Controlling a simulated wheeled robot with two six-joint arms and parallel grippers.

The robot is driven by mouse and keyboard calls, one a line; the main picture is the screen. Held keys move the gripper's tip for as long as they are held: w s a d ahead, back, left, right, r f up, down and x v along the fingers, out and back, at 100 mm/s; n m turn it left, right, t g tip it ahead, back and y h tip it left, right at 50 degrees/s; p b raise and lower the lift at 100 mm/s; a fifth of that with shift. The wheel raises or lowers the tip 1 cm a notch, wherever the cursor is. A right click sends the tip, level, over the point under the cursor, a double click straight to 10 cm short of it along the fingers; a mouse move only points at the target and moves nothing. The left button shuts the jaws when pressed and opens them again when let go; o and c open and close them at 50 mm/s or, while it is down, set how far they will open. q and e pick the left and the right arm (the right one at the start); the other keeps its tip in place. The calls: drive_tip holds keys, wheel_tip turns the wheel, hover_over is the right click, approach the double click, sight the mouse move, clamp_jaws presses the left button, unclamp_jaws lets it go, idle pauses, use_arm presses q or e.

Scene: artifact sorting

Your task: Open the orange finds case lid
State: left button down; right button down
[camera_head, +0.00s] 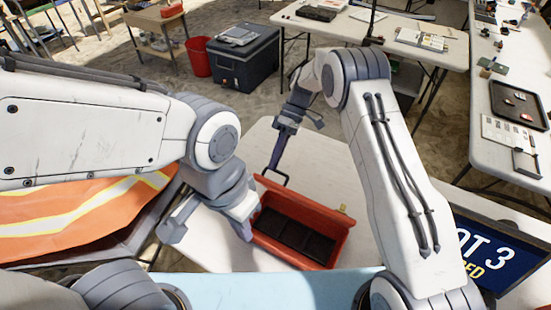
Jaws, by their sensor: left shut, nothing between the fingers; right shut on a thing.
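The orange finds case (336,247) is on the pale table in front of me. Its dark interior shows, so it stands open at least in part. Which red panel is the lid is hard to tell. A black handle (286,180) rises at its far left end. My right gripper (273,168) reaches down from above and is shut on this handle, though the contact is small in view. My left gripper (244,231) is shut and empty at the case's near left wall. It hides part of that wall; whether it touches is unclear.
An orange vest (75,215) with reflective stripes lies at the left. A dark blue sign (500,255) stands at the right. Bare tabletop (200,250) shows left of the case. A dark cooler (245,60) and a red bin (198,57) are on the ground beyond.

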drive_tip(key=shift+d+f, duration=0.15)
drive_tip(key=shift+f, duration=0.2)
drive_tip(key=c, duration=0.9)
unclamp_jaws()
drive_tip(key=shift+r, duration=0.1)
drive_tip(key=shift+b+v, duration=1.15)
drive_tip(key=shift+v, duration=4.05)
